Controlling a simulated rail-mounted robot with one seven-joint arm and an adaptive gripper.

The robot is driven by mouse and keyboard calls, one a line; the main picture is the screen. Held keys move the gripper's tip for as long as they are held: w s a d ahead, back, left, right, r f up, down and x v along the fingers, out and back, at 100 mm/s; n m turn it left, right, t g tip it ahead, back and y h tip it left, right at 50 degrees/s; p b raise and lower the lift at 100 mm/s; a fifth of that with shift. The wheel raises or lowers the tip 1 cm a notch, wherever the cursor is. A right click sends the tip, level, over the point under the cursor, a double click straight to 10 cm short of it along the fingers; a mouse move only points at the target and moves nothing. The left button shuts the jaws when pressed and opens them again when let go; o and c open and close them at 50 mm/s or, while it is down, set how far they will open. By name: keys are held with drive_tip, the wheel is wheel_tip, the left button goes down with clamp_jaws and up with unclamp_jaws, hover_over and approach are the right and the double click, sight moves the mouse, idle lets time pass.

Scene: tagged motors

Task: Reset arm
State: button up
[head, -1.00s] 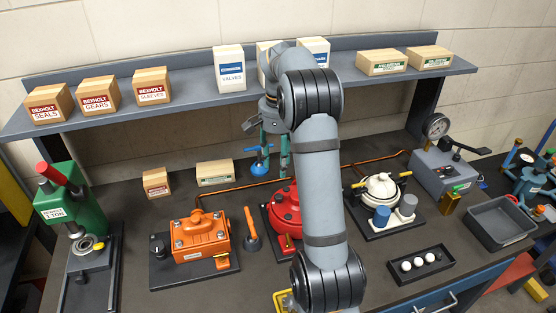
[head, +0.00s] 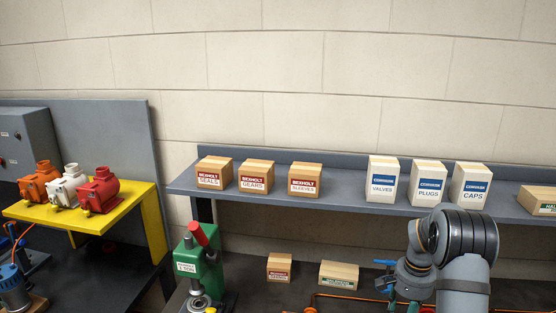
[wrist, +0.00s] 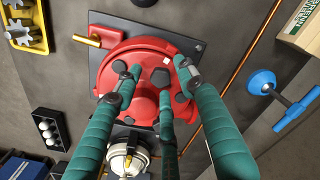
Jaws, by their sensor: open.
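My arm (head: 458,250) shows at the lower right of the head view, with my gripper (head: 400,290) partly cut off by the bottom edge. In the wrist view my gripper (wrist: 157,76) has its three teal-wrapped fingers spread, open and with nothing held. A round red motor (wrist: 112,68) on a dark plate lies beyond the fingertips, partly hidden by them. Whether the fingers touch it I cannot tell.
The head view shows a green press (head: 199,270), a shelf of boxes (head: 340,205) and a yellow stand (head: 95,222) with three motors.

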drive_tip(key=shift+r+m, duration=0.2)
drive_tip(key=shift+m, duration=0.7)
